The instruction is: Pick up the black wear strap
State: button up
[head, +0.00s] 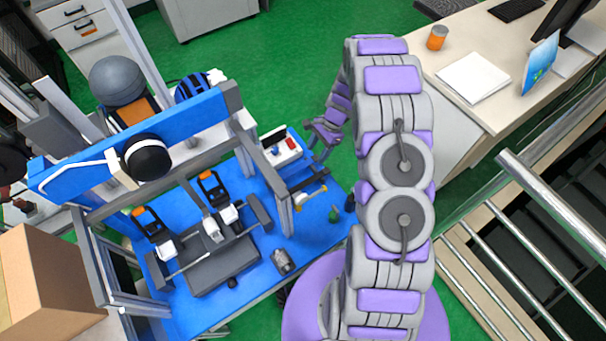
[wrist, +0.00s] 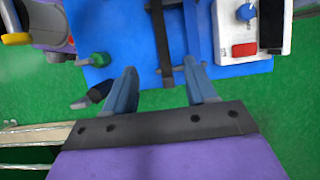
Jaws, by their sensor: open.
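In the wrist view a long, narrow black strip (wrist: 161,38), which looks like the black wear strap, runs up and down over the blue tabletop (wrist: 120,30). My gripper (wrist: 160,70) is open, with nothing held between its fingers. The strip's near end shows between the fingertips; I cannot tell whether they touch it. In the head view my gripper (head: 316,136) is at the right end of the blue table (head: 315,225), beside a white control box (head: 285,150). I cannot make out the strip clearly there.
The control box with blue knob and red button (wrist: 245,50) is close on the right. A green-capped item (wrist: 97,59) and a dark item (wrist: 98,93) are on the left. The drop tower's blue beam (head: 190,115) and posts rise left. A metal railing (head: 565,215) stands right.

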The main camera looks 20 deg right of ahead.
jog(key=b, duration=0.2)
send_near(300, 186)
jog(key=shift+s+a+f, duration=0.15)
jog(key=shift+a+f, duration=0.5)
jog(key=shift+f, duration=0.05)
jog(key=shift+d+f+b, duration=0.15)
jog(key=shift+f+b, duration=0.2)
jog(key=shift+f, duration=0.15)
jog(key=b+x, duration=0.1)
jog(key=x, duration=0.4)
jog(key=shift+a+b, duration=0.25)
jog(key=shift+b, duration=0.05)
jog(key=shift+d, duration=0.35)
jog(key=shift+c, duration=1.3)
jog(key=shift+a, duration=0.25)
jog(key=c, duration=0.6)
grip_shut()
jog(key=shift+d, duration=0.1)
jog(key=shift+r, duration=0.1)
